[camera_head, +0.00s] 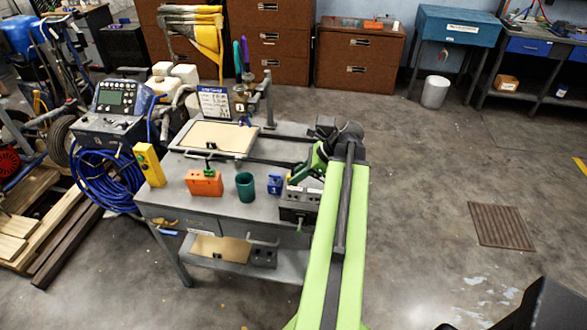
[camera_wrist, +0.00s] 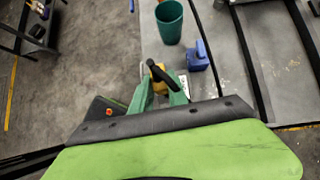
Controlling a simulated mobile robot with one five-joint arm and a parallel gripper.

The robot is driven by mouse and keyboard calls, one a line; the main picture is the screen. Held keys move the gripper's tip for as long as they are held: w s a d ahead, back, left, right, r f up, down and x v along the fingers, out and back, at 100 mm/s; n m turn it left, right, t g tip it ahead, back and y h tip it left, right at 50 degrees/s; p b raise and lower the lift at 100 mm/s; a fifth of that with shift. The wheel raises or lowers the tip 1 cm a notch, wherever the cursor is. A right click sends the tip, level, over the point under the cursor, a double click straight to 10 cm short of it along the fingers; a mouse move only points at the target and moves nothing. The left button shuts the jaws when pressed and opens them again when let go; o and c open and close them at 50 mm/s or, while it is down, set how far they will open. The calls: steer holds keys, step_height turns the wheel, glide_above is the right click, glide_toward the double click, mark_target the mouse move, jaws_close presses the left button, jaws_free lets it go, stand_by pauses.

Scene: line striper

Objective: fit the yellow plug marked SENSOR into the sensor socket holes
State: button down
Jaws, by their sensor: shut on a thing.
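The yellow plug (camera_wrist: 160,86) shows between my gripper's (camera_wrist: 162,96) green fingers in the wrist view, with a black part across its top. My gripper is shut on it. Its SENSOR marking cannot be read. In the head view my gripper (camera_head: 292,181) is at the bench's right end, near a dark box (camera_head: 298,213); the plug is too small to make out there. What seems to be the same dark box (camera_wrist: 104,108), with an orange spot, lies left of the fingers in the wrist view, partly hidden by my gripper. I cannot make out the sensor socket holes.
A grey bench (camera_head: 225,212) carries a green cup (camera_head: 245,186), an orange block (camera_head: 204,184), a small blue block (camera_head: 274,184) and an upright yellow box (camera_head: 149,164). The cup and blue block (camera_wrist: 196,56) stand beyond my fingers in the wrist view. The floor right of the bench is open.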

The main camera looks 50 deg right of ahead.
step_height(320, 180, up, 2)
steer(key=shift+r+m+p, duration=0.25)
steer(key=shift+m+p, duration=0.05)
steer(key=shift+p, duration=0.35)
steer(key=shift+w+f+b, duration=0.15)
steer(key=shift+f+b, duration=0.65)
step_height(320, 180, down, 5)
steer(key=b, duration=0.5)
steer(key=shift+f+b, duration=1.4)
steer(key=shift+b, duration=0.05)
stand_by(0.6)
steer(key=c, duration=0.9)
jaws_free()
steer(key=shift+s+r, duration=0.1)
steer(key=shift+s, duration=0.15)
steer(key=p+v, duration=0.5)
steer(key=v, duration=0.2)
